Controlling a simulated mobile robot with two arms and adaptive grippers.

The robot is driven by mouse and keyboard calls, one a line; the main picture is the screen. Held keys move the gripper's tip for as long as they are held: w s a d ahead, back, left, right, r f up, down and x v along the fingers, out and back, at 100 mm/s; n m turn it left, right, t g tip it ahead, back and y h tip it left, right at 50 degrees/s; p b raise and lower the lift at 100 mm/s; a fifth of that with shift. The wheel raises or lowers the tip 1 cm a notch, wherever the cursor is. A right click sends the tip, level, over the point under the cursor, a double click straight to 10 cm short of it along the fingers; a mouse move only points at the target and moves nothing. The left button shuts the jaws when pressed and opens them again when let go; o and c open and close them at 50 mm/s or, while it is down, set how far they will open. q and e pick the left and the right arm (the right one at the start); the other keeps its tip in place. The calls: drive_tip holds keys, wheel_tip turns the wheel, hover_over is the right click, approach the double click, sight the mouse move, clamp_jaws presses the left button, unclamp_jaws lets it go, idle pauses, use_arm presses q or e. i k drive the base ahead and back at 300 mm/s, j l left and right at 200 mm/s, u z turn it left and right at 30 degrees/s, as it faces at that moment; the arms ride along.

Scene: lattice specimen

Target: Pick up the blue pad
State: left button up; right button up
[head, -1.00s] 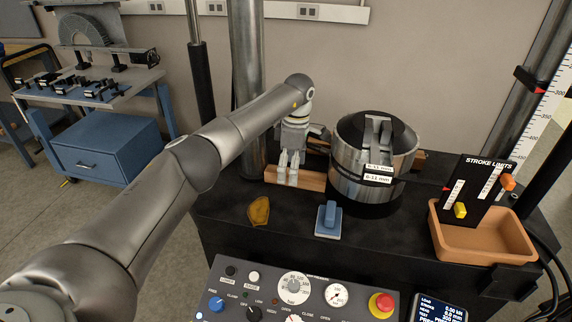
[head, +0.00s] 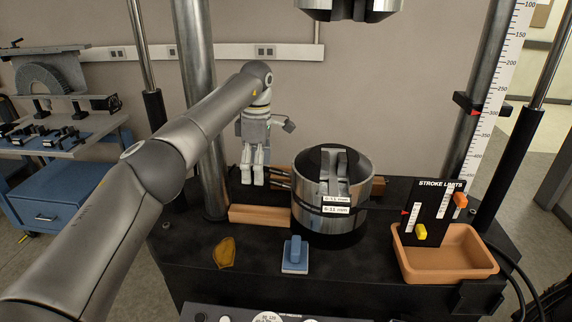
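The blue pad (head: 295,257) is a small light-blue square plate with a darker blue raised grip on top. It lies flat on the black machine table, in front of the steel cylinder. My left gripper (head: 253,181) hangs with its fingers pointing down, behind the wooden block and up to the left of the pad, well apart from it. Its fingers look close together with nothing visible between them; their opening is unclear from this angle. My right gripper is out of view.
The steel cylinder (head: 331,215) stands right behind the pad. An orange tray (head: 448,264) with a stroke-limits panel (head: 433,217) is at right. A steel column (head: 196,110) rises at left.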

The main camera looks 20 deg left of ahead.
sight(295, 260)
drive_tip(key=k, duration=1.5)
